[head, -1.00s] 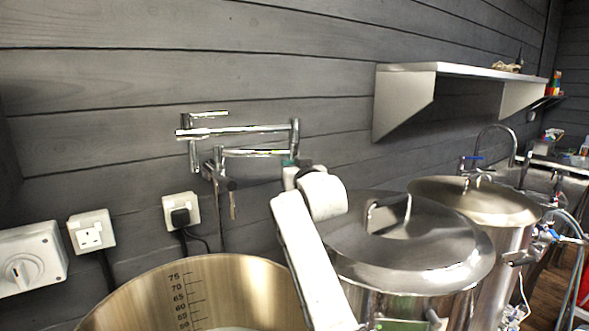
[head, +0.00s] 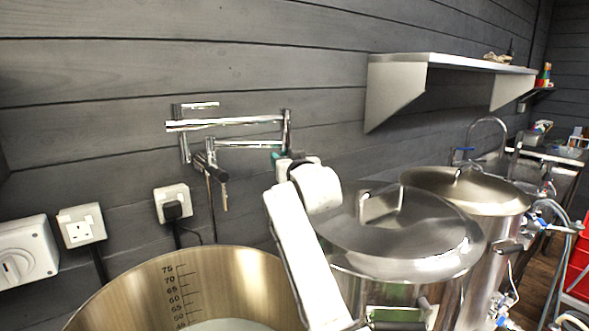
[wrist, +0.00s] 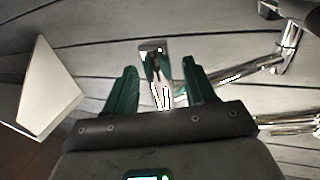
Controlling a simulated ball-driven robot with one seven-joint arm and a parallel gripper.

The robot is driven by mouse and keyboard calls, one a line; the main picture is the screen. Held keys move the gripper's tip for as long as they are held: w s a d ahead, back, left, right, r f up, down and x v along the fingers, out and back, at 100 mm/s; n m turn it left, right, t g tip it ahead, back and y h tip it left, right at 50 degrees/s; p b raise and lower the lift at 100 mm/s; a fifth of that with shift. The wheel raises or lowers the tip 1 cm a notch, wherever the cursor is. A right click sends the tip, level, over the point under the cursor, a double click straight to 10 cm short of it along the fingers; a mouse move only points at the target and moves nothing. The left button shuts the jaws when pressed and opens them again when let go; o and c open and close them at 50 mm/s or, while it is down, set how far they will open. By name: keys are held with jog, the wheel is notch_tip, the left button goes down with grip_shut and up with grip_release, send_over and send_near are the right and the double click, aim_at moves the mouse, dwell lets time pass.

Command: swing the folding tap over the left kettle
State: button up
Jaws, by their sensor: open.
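The chrome folding tap (head: 225,122) is fixed to the dark board wall and folded back on itself. Its upper arm runs right to an elbow, its lower arm runs back left, and a short spout (head: 218,174) hangs from that end. The left kettle (head: 170,285) is open, with a volume scale inside, below and in front of the tap. My gripper (head: 283,157) is close to the elbow end in the head view. In the wrist view, my open green fingers (wrist: 158,88) stand either side of a chrome tap part (wrist: 155,62). Contact cannot be told.
A lidded kettle (head: 400,240) stands right of my arm, with another lidded one (head: 470,190) beyond. A shelf (head: 450,62) juts from the wall at upper right. Sockets (head: 80,226) and a switch (head: 20,255) are on the wall at left.

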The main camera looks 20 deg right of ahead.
jog(key=s+b, duration=0.1)
jog(key=s, duration=0.8)
jog(key=shift+s+b, duration=0.35)
jog(key=shift+f, duration=0.1)
